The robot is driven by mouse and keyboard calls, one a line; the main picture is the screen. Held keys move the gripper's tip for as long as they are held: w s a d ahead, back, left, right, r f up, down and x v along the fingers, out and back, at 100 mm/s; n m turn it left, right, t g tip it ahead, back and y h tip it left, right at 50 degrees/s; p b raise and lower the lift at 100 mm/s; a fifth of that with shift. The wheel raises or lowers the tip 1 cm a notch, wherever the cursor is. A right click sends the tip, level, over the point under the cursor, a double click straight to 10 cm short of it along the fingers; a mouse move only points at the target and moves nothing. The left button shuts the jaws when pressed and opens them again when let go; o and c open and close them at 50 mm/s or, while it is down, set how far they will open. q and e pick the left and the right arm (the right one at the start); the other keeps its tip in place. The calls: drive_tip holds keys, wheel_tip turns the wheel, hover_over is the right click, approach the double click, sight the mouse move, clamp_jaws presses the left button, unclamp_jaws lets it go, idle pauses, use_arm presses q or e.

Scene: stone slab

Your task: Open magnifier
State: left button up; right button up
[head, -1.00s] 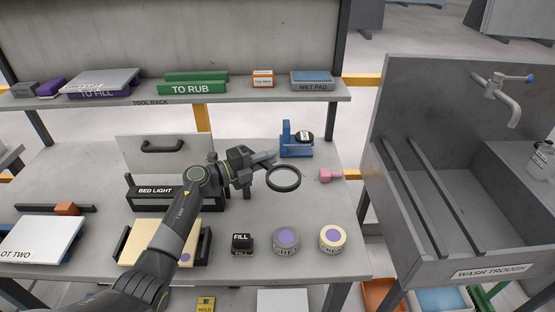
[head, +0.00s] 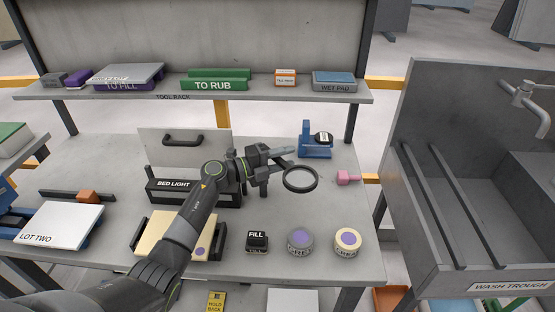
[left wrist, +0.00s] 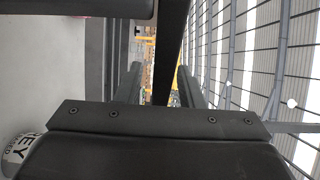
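The magnifier (head: 300,180) shows in the head view as a round lens in a dark ring, right of the bed light at the back middle of the bench. My left gripper (head: 265,161) is at the ring's left side. A grey-blue piece (head: 282,151) sticks out to the right from the gripper, above the ring. The gripper covers the magnifier's mount, so whether the fingers touch it is unclear. In the left wrist view a dark bar (left wrist: 172,50) runs between two dark finger-like parts (left wrist: 158,88). My right gripper is in neither view.
The bed light box (head: 173,184) stands behind my forearm. A blue stand (head: 316,147) and a pink piece (head: 346,178) are close behind and right of the lens. The fill stamp (head: 257,241) and two round tins (head: 300,240) line the front. The wash trough (head: 470,280) stands right.

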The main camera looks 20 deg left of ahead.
use_arm(q)
drive_tip(key=b+v, duration=0.4)
drive_tip(key=v, duration=1.3)
drive_tip(key=shift+s+a+b, duration=0.15)
drive_tip(key=shift+b, duration=0.15)
